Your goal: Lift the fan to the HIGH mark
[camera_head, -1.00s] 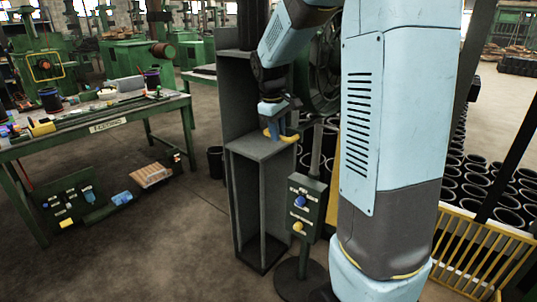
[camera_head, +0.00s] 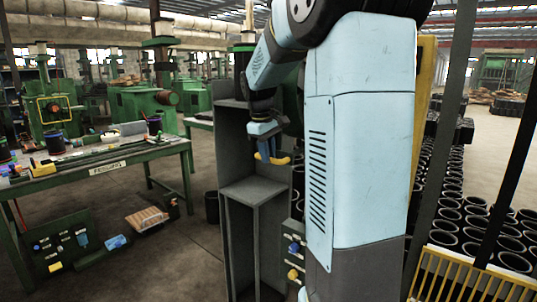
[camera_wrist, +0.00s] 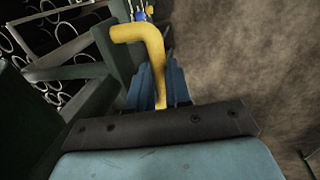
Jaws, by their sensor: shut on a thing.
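My gripper (camera_head: 264,157) is shut on a yellow bent handle (camera_head: 283,160), above the shelf of a tall grey open frame. In the wrist view the handle (camera_wrist: 140,36) runs down between my blue fingers (camera_wrist: 160,88), its bent end pointing left. The fan is mostly hidden behind my arm in the head view; only a dark green part (camera_head: 293,103) shows beside the arm. I cannot make out a HIGH mark.
The grey frame (camera_head: 232,150) with its shelf (camera_head: 252,190) stands below my gripper. A control box with blue and yellow knobs (camera_head: 294,262) is partly hidden by my arm. A green workbench (camera_head: 110,165) is at left. Several black sleeves (camera_head: 450,215) stand at right behind a yellow rack.

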